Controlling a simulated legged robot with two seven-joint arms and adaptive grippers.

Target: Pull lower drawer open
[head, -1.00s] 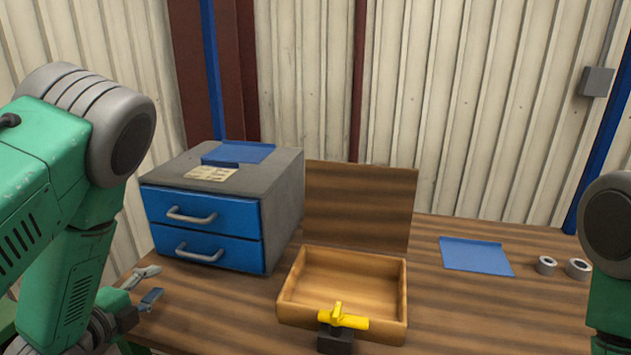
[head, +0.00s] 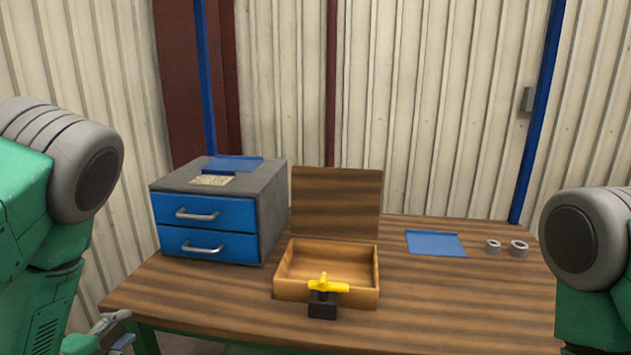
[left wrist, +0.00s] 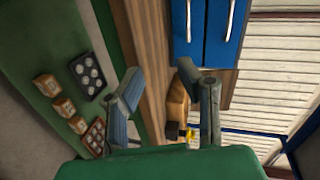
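The grey cabinet (head: 270,212) stands at the left of the table with two blue drawers, both shut. The lower drawer (head: 180,242) has a silver bar handle (head: 203,249); the upper drawer (head: 235,213) has a like one. In the left wrist view the picture is turned, and the lower drawer (left wrist: 187,52) is the blue front nearer the table top. My left gripper (head: 122,330) is low at the left, in front of the table's edge and apart from the handles. Its fingers are spread and empty in the left wrist view (left wrist: 165,98). My right gripper is out of view.
An open wooden box (head: 290,290) sits mid-table, with a yellow-handled valve on a black block (head: 322,305) at its front. A blue sheet (head: 435,243) and two metal rings (head: 518,248) lie to the right. The table (head: 440,310) is clear at front right.

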